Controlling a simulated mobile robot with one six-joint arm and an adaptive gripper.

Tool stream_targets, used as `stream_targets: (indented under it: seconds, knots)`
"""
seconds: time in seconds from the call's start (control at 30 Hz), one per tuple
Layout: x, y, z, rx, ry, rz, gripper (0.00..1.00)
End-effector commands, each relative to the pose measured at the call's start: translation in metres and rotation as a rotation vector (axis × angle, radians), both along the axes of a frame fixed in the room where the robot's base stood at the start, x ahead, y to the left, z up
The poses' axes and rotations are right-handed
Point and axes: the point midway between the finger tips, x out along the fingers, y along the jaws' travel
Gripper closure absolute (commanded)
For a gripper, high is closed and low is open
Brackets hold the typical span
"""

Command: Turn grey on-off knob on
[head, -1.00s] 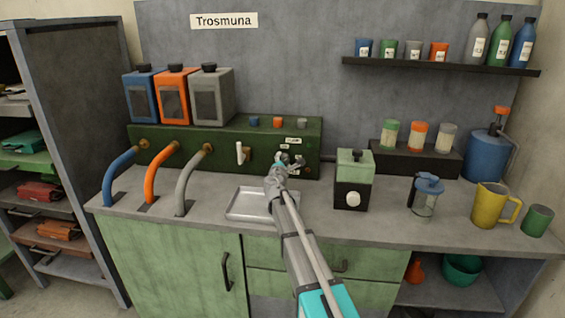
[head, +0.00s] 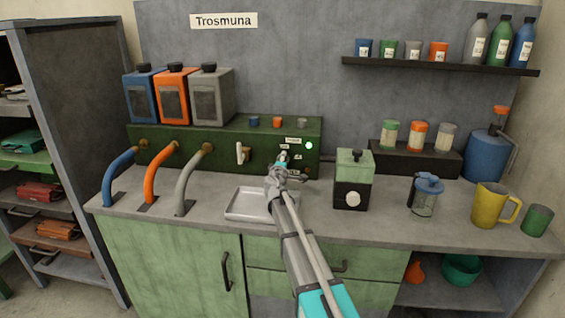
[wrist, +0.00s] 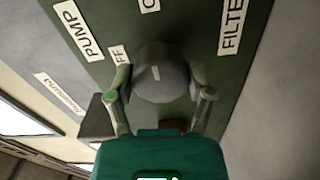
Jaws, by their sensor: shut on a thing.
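The grey knob (wrist: 162,72) is a round dial with a pale mark on its face. It sits on the dark green panel (head: 225,135) at the back of the bench. My gripper (wrist: 160,98) is shut on the knob, one finger on each side, in the wrist view. In the head view my gripper (head: 283,160) is at the panel's right part and hides most of the knob. A small green light (head: 309,146) glows on the panel just right of the gripper. Labels with PUMP and FILTE show near the knob, and another label is partly covered.
A white lever (head: 240,152) is on the panel left of my gripper. A metal tray (head: 248,217) lies below it. A green and black device (head: 353,178) with a white dial stands close on the right. Blue, orange and grey pipes stand at left.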

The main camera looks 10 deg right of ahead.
Motion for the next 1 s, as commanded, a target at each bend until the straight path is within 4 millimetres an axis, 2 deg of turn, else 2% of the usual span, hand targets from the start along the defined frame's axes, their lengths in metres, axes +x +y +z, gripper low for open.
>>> stream_targets:
  seconds: [0.47,0.5,0.63,0.67,1.0]
  knots:
    - [0.0009,-0.0001,0.0000,0.021,-0.007,0.000,0.80]
    - [0.0009,-0.0002,0.0000,0.021,-0.007,0.000,0.28]
    - [0.0006,0.0000,0.0000,0.020,-0.006,0.000,0.04]
    - [0.0006,0.0001,0.0000,0.020,-0.006,0.000,0.00]
    - [0.0002,0.0005,0.0000,0.019,-0.006,0.000,0.00]
